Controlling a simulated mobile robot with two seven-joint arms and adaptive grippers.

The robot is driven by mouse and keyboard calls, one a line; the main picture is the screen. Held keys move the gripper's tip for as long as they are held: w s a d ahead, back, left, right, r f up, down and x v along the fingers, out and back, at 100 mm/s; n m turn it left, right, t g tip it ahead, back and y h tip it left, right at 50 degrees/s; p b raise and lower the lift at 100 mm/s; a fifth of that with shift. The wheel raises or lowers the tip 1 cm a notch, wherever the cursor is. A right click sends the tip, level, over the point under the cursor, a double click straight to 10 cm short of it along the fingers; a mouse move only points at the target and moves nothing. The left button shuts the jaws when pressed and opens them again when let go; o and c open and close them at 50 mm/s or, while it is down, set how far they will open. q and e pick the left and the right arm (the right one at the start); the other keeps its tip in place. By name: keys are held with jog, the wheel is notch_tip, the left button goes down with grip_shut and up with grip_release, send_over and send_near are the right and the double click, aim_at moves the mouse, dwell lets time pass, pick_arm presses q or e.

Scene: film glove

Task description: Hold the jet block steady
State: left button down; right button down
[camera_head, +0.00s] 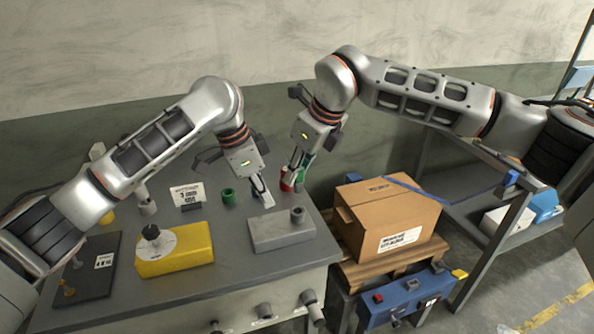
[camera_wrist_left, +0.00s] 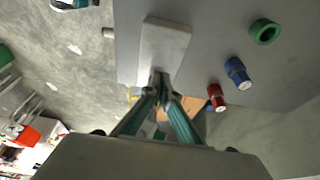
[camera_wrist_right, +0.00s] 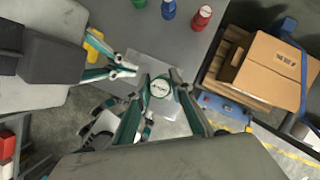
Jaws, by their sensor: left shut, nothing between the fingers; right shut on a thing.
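The jet block, which I take to be the grey block (camera_head: 276,236) with a short cylinder (camera_head: 297,214) on it, sits near the bench's front right edge. It also shows in the left wrist view (camera_wrist_left: 164,45). My left gripper (camera_head: 268,202) is shut and empty, its tips (camera_wrist_left: 161,82) at the block's back side in the head view; contact is unclear. My right gripper (camera_head: 298,184) is shut on a round green-rimmed piece with a white labelled face (camera_wrist_right: 160,88), held above the bench behind the block. Its fingers hide part of that piece.
A red piece (camera_wrist_left: 217,98), a blue piece (camera_wrist_left: 238,72) and a green ring (camera_wrist_left: 265,31) stand on the bench. A yellow block (camera_head: 180,255) with a dial and a label stand (camera_head: 186,196) are to the left. A cardboard box (camera_head: 388,215) stands right of the bench.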

aim_at(271, 226)
pick_arm(q)
jog(key=shift+f, duration=3.45)
jog(key=shift+s, duration=0.1)
